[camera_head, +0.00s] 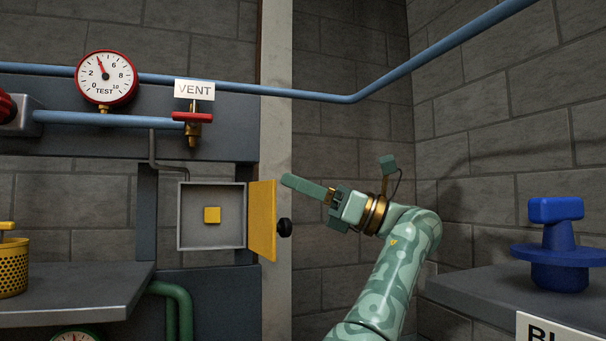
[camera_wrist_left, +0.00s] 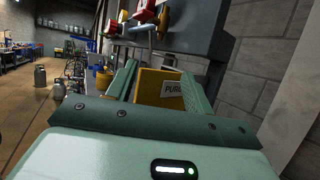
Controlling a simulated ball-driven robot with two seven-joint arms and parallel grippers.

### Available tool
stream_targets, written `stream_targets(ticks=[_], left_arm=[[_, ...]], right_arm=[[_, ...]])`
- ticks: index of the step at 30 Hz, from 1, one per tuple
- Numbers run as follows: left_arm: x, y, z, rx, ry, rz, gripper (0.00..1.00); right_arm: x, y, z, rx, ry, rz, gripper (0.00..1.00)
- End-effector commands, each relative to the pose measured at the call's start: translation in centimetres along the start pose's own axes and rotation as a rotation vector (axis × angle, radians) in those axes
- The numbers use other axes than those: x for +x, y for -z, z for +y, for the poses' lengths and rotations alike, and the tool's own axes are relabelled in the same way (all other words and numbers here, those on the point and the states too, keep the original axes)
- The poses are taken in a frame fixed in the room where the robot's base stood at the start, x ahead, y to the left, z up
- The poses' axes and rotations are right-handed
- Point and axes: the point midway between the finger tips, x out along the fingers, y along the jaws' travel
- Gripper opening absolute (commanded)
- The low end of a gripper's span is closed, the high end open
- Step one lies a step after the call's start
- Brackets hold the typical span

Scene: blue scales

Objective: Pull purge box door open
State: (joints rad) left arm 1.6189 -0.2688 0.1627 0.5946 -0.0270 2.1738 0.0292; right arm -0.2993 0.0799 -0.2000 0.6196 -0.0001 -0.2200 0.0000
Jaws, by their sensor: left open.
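In the wrist view the door appears between the fingers (camera_wrist_left: 160,70), but no contact is visible.
A red-handled vent valve (camera_head: 193,118) and a test gauge (camera_head: 106,77) sit above the box. A yellow perforated basket (camera_head: 12,268) stands on the left shelf (camera_head: 75,290). A blue valve-like object (camera_head: 560,245) stands on the right ledge.

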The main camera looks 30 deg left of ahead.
Motion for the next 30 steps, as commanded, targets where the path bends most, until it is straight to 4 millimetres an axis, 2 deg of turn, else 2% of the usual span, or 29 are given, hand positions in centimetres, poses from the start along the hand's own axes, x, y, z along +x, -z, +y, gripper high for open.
stream_targets(ticks=[2, 4, 9, 12, 18, 25, 26, 30], left_arm=[[0.3, -1.4, 1.6, -0.004, 0.001, 0.003, 0.52], [0.3, -1.9, 3.3, -0.004, 0.001, 0.003, 0.52], [0.7, -4.0, 7.1, -0.002, 0.002, 0.0, 0.52], [0.9, -4.8, 8.6, -0.001, 0.001, 0.0, 0.52], [1.0, -5.5, 9.9, 0.001, 0.001, -0.002, 0.52], [1.0, -5.6, 10.0, 0.001, 0.001, -0.002, 0.52], [1.0, -5.6, 10.0, 0.001, 0.001, -0.002, 0.46], [1.7, -5.9, 10.3, 0.005, -0.035, -0.015, 0.07]], right_arm=[[0.8, -0.1, -0.1, 0.0, 0.001, -0.002, 0.36], [1.8, -0.3, -0.1, 0.0, 0.002, -0.004, 0.36], [2.6, -0.5, -0.2, 0.0, 0.003, -0.007, 0.36], [2.9, -0.6, -0.3, 0.0, 0.004, -0.007, 0.36], [3.0, -0.6, -0.3, 0.0, 0.004, -0.008, 0.36], [3.0, -0.6, -0.3, 0.0, 0.004, -0.008, 0.36], [3.0, -0.6, -0.3, 0.0, 0.004, -0.008, 0.36], [2.8, -0.6, -0.3, 0.0, 0.004, -0.007, 0.36]])
